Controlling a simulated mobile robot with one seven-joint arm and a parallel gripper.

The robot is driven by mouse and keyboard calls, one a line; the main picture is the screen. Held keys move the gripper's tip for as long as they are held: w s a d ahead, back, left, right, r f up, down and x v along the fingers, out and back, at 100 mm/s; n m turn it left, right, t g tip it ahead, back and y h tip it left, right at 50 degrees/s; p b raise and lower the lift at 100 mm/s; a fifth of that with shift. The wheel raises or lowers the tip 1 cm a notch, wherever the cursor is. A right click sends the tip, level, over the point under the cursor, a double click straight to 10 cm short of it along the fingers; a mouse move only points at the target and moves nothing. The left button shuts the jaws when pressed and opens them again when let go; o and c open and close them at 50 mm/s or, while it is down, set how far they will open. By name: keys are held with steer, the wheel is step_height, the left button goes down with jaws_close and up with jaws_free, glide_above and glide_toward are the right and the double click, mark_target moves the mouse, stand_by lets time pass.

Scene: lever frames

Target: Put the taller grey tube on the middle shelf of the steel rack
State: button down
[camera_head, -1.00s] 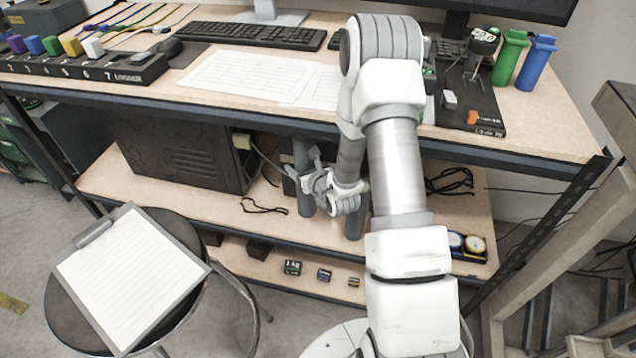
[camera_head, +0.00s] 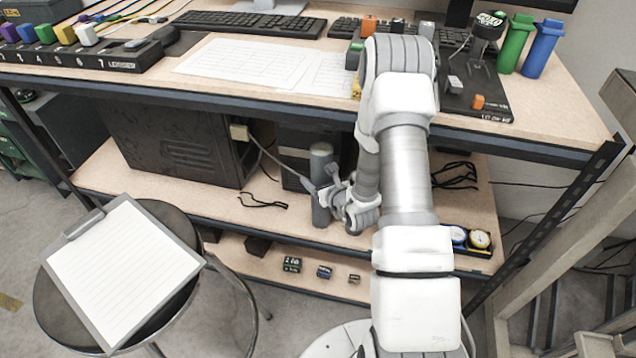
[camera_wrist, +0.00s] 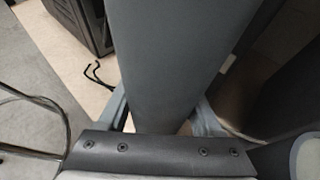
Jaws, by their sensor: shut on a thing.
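A grey tube (camera_head: 320,168) stands upright in the bay over the middle shelf (camera_head: 225,205) of the dark-framed rack. I cannot tell whether its foot touches the shelf. My gripper (camera_head: 326,193) is shut on this tube at mid-height, coming from the right. In the wrist view the tube (camera_wrist: 180,55) fills the middle, with a finger of my gripper (camera_wrist: 160,115) on each side. A second grey tube is not clearly seen now; my arm covers that part of the shelf. A dark shape (camera_wrist: 285,85) at the right of the wrist view may be it.
A black computer case (camera_head: 170,150) stands left on the shelf, with a loose cable (camera_head: 263,202) before it. Gauges (camera_head: 470,238) sit at the right end. The worktop edge (camera_head: 250,100) overhangs the bay. A stool with a clipboard (camera_head: 125,270) stands front left.

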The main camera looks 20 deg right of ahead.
steer(key=shift+d, duration=0.2)
steer(key=shift+f, duration=0.1)
steer(key=shift+f, duration=0.1)
steer(key=shift+c, duration=1.7)
jaws_free()
steer(key=shift+s, duration=0.1)
steer(key=p+v, duration=0.2)
steer(key=v, duration=1)
steer(key=shift+p, duration=0.35)
